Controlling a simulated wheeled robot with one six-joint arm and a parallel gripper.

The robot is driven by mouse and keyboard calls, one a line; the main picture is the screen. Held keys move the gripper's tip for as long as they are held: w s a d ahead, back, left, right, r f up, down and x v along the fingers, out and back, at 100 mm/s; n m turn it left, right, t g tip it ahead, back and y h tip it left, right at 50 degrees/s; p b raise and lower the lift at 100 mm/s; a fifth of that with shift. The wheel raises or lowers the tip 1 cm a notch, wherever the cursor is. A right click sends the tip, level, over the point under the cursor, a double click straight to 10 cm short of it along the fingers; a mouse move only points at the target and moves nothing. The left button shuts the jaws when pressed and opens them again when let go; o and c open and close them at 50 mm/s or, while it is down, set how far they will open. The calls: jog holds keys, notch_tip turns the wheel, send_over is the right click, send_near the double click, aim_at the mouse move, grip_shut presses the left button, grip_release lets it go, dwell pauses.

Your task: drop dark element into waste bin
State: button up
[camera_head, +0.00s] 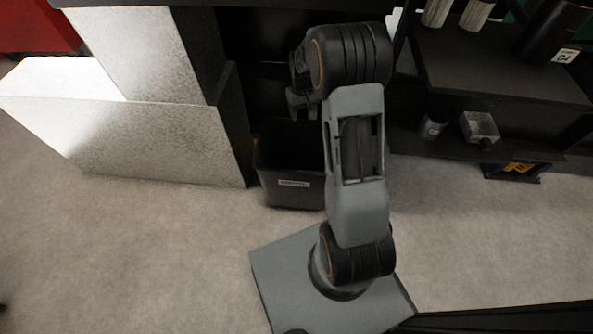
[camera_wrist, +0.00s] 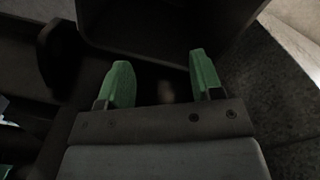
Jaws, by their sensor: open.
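The waste bin (camera_head: 292,190) is a dark, open-topped box with a pale label, standing on the floor against the grey cabinet. Its dark walls fill the top of the wrist view (camera_wrist: 160,25). My gripper (camera_head: 298,103) is over the bin's back part, partly hidden by my arm. In the wrist view its two green fingers (camera_wrist: 163,80) are wide apart, with nothing seen held between them. I cannot make out the dark element in or under the gripper; the bin's inside is too dark to tell.
A grey speckled cabinet (camera_head: 165,140) stands left of the bin. The dark shelf unit (camera_head: 490,70) at right holds pale cylinders (camera_head: 475,14), a small dark jar (camera_head: 432,127) and a clear box (camera_head: 479,127). The floor in front is clear.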

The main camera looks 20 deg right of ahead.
jog(key=shift+r+p, duration=0.65)
jog(key=shift+r, duration=1.95)
